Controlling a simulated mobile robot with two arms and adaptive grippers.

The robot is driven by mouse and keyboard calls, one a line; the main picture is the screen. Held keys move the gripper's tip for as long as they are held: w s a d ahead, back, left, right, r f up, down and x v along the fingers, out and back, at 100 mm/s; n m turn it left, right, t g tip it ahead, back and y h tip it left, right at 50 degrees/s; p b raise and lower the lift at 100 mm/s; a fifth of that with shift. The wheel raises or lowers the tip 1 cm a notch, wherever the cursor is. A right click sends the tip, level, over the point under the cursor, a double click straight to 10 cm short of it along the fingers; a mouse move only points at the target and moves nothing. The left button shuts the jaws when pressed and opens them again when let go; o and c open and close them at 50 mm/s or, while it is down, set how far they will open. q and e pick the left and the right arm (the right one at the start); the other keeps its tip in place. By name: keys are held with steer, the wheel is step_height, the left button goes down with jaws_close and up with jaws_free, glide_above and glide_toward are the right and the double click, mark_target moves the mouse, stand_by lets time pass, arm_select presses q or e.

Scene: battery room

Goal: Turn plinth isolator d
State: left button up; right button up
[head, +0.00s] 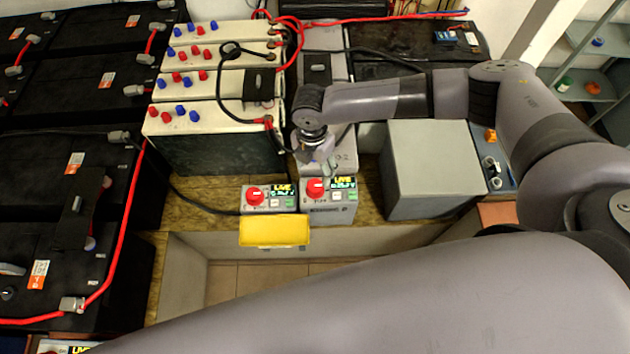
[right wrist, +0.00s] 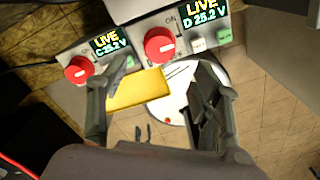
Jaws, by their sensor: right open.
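Plinth isolator d is a small grey box (head: 330,208) with a red knob (head: 315,189), green button and lit display. In the right wrist view its display (right wrist: 203,18) reads LIVE, D 25.2 V, and its red knob (right wrist: 160,45) shows a pale mark. My right gripper (head: 317,160) is above and behind that box in the head view. In the right wrist view its open fingers (right wrist: 162,80) stand to either side of the line to the knob, apart from it, with nothing between them. My left gripper is not in view.
A similar isolator (head: 268,199) stands close on the left, reading LIVE, C 25.2 V in the wrist view. A yellow block (head: 275,230) sits at its front. A grey box (head: 432,170) stands right. White-topped batteries (head: 215,130) and cables lie behind left. Open floor is in front.

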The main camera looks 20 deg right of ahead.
mark_target(315, 185)
step_height(315, 185, down, 9)
steer(key=shift+s+r, duration=0.1)
steer(key=shift+r, duration=0.05)
steer(key=shift+c, duration=0.6)
steer(key=c, duration=1.1)
steer(key=shift+o, duration=0.2)
